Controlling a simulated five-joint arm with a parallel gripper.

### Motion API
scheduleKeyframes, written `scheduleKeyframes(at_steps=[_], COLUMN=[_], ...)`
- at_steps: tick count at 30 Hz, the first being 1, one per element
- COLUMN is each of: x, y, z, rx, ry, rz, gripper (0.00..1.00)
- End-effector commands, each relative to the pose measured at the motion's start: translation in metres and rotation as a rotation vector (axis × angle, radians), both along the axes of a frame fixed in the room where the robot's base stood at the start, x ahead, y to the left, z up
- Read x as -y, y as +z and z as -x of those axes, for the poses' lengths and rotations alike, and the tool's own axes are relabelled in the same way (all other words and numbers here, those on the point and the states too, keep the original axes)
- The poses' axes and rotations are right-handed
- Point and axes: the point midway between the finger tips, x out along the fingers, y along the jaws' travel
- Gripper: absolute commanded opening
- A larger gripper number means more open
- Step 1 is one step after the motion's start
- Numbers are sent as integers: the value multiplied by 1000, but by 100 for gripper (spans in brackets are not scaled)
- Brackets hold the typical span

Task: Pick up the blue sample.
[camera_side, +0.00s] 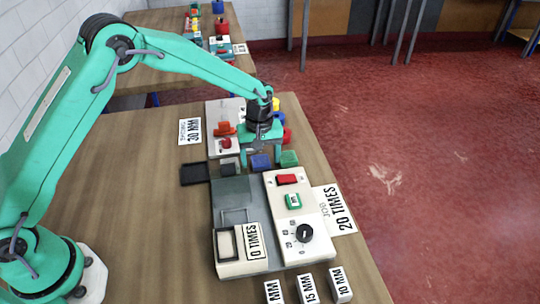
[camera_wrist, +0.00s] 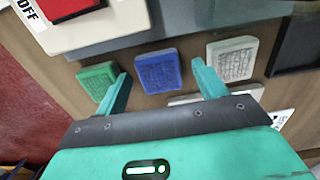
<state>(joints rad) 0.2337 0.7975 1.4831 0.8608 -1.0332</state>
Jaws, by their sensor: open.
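The blue sample (camera_side: 261,163) is a small square block lying on the wooden table, between a green sample (camera_side: 289,158) and a grey sample (camera_side: 230,163). In the wrist view the blue sample (camera_wrist: 159,74) shows between the two fingers and beyond them, its face textured. My gripper (camera_side: 261,151) is open and empty above the row of samples. In the wrist view my gripper (camera_wrist: 161,69) has its left finger partly over the green sample (camera_wrist: 95,80) and its right finger by the grey sample (camera_wrist: 232,60). I cannot tell the exact height of the fingertips.
A machine with a red switch (camera_side: 287,179), green display and dial (camera_side: 304,233) stands just in front of the samples. A black tray (camera_side: 194,174) lies left of the grey sample. Another device with red and orange parts (camera_side: 225,129) is behind. The table's left side is clear.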

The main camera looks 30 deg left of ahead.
Motion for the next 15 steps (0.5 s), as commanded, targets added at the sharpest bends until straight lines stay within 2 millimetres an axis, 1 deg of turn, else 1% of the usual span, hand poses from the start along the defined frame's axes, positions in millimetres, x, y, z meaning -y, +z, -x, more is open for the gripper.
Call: scheduleKeyframes(at_steps=[10,14,15], x=[0,0,0], y=[0,0,0], z=[0,0,0], rx=[0,0,0], ry=[0,0,0], rz=[0,0,0], gripper=[71,45,38])
